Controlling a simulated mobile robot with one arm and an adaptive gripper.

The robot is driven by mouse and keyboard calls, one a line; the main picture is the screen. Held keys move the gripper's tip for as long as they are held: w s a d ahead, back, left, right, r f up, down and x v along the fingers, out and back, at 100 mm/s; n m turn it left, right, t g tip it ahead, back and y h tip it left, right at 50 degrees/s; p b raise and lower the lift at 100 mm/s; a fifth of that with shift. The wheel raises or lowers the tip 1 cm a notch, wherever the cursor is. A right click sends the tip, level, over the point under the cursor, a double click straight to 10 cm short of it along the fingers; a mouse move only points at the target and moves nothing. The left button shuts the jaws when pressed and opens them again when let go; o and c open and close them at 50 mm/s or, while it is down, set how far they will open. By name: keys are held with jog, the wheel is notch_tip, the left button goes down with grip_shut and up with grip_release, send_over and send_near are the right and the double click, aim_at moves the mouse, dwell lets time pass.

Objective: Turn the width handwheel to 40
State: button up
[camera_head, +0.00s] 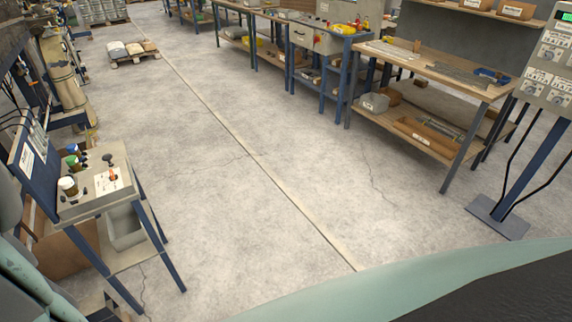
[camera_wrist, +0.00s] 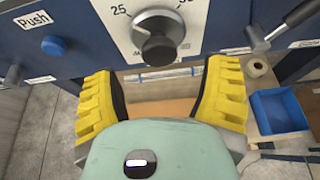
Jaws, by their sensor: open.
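In the wrist view, a round silver dial with a dark knob (camera_wrist: 158,46) is mounted on a white scale plate (camera_wrist: 115,12). The number 25 is readable left of the dial, and a number at the upper right is cut off by the frame edge. I cannot make out a pointer or the current setting. My gripper (camera_wrist: 162,78) has its two yellow fingers spread wide, with nothing between them. In this view the fingertips lie just below and to either side of the knob, apart from it. I cannot identify this dial in the head view.
In the wrist view, a blue button (camera_wrist: 54,46) marked "Push" is at left, a lever (camera_wrist: 285,25) at right, and a blue bin (camera_wrist: 279,111) below it. The head view shows a control desk (camera_head: 95,185) at left, workbenches (camera_head: 440,67) at right and clear floor between.

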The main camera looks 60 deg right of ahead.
jog(key=shift+x, duration=2.65)
jog(key=shift+w, duration=0.1)
jog(key=shift+a, duration=0.1)
jog(key=c, duration=1.2)
